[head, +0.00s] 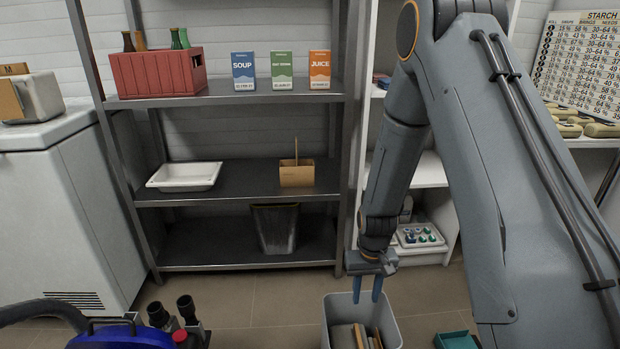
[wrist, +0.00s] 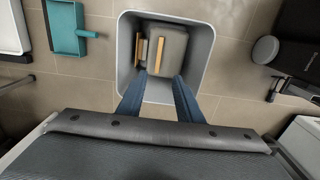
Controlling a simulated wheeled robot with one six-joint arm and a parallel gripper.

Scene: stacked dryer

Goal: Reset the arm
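My arm reaches down from the upper right in the head view. My gripper (head: 368,290) points down above a grey bin (head: 333,318) on the floor. Its two blue fingers are apart, with nothing seen between them. In the wrist view the fingers of my gripper (wrist: 157,100) stand apart at the near edge of the bin (wrist: 203,50). Inside the bin lie a grey-brown block-like item (wrist: 170,48) and thin wooden-looking pieces (wrist: 140,48).
A dark metal shelf (head: 240,185) behind holds a red crate (head: 157,73), cartons, a white tray (head: 184,176) and a dark bin (head: 275,228). A teal dustpan (wrist: 64,28) lies beside the grey bin. A white chest (head: 60,200) stands left. Some tiled floor is bare.

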